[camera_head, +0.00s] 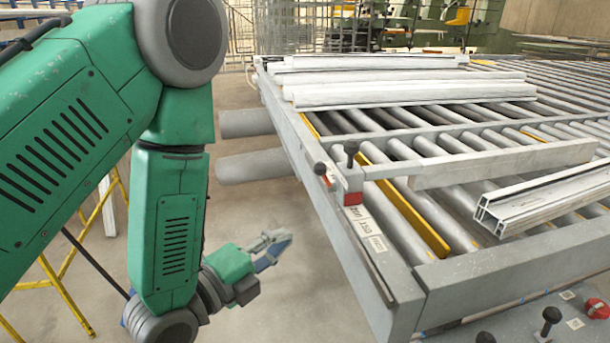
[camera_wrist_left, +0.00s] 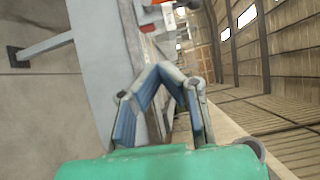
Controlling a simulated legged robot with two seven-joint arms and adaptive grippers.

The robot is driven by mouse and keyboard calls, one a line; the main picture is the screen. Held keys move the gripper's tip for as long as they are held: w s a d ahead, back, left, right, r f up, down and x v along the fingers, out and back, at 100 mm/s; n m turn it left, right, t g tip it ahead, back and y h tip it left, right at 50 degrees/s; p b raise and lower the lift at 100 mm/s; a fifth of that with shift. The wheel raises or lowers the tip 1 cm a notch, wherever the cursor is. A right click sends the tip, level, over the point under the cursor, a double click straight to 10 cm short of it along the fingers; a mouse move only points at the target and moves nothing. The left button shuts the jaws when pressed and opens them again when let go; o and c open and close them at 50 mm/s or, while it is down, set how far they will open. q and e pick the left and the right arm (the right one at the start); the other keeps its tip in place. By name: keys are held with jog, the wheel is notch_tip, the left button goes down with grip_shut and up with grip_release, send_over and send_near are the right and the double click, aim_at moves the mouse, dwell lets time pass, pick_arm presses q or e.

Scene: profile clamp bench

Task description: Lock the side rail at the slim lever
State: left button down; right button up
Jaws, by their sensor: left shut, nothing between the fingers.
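The grey side rail (camera_head: 345,222) runs along the left edge of the roller bench and carries a printed scale label. A black-knobbed upright lever (camera_head: 351,153) stands on a small block with a red face at this rail. A smaller dark knob (camera_head: 320,169) sits just left of it on the rail. I cannot tell for sure which is the slim lever. My left gripper (camera_head: 288,240) is left of the rail, apart from it, over the floor. In the left wrist view its blue-padded fingers (camera_wrist_left: 160,70) meet at the tips, with nothing between them. My right gripper is out of view.
White profiles (camera_head: 400,92) lie across the rollers at the back, and another profile (camera_head: 545,200) lies at the right. A grey crossbar (camera_head: 500,163) spans the rollers. A red knob (camera_head: 597,306) and black knobs (camera_head: 551,316) stand at the front right.

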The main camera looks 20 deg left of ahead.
pick_arm(q)
notch_tip(320, 180, up, 3)
jog(key=shift+s+a+f+m+t, duration=0.1)
jog(key=shift+a+m+t, duration=0.05)
jog(key=shift+m+t, duration=0.4)
jog(key=b, duration=0.2)
send_near(325, 179)
jog(key=shift+w+d+r, duration=1.5)
jog(key=shift+w+d, duration=0.05)
jog(key=shift+w, duration=0.85)
